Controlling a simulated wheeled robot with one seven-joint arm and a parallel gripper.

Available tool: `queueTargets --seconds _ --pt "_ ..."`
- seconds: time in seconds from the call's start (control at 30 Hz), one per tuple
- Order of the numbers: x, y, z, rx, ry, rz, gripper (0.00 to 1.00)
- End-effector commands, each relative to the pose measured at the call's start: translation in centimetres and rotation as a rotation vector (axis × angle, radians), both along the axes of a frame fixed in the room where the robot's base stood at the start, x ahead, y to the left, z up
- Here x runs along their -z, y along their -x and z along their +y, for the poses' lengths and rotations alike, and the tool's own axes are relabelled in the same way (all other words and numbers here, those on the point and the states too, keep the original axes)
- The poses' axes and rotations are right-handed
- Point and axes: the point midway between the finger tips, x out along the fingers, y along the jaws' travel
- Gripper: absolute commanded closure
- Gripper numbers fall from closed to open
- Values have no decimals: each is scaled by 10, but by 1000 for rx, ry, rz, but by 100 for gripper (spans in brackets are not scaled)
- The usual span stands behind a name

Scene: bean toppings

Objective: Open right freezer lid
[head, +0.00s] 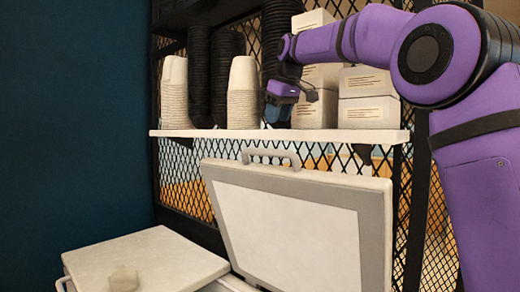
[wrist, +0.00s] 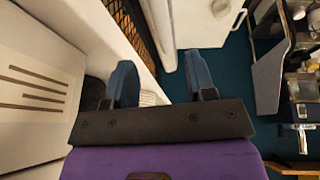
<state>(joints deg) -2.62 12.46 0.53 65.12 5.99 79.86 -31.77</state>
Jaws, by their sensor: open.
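The right freezer lid (head: 300,225) is a pale panel with a grey border, tilted up and leaning back below the shelf. Its grey handle (head: 271,156) is on the top edge. The left freezer lid (head: 145,262) lies flat to its left, with a small pale lump (head: 124,279) on top. My gripper (head: 277,108) is at shelf height among the cups and boxes, above the raised lid and apart from its handle. In the wrist view its two blue fingers (wrist: 163,80) are spread with nothing between them.
A white shelf (head: 280,134) holds stacked paper cups (head: 242,92), black cup stacks (head: 197,75) and pale boxes (head: 368,98) close to my gripper. Black mesh (head: 185,170) stands behind. A dark teal wall (head: 75,120) is at the left.

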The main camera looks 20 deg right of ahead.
Motion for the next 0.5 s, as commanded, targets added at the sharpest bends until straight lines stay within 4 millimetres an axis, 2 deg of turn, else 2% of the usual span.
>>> queueTargets --seconds 0.17,0.5 --pt "11 -6 2 -2 1 1 49" --pt "65 -27 9 -2 0 2 49"
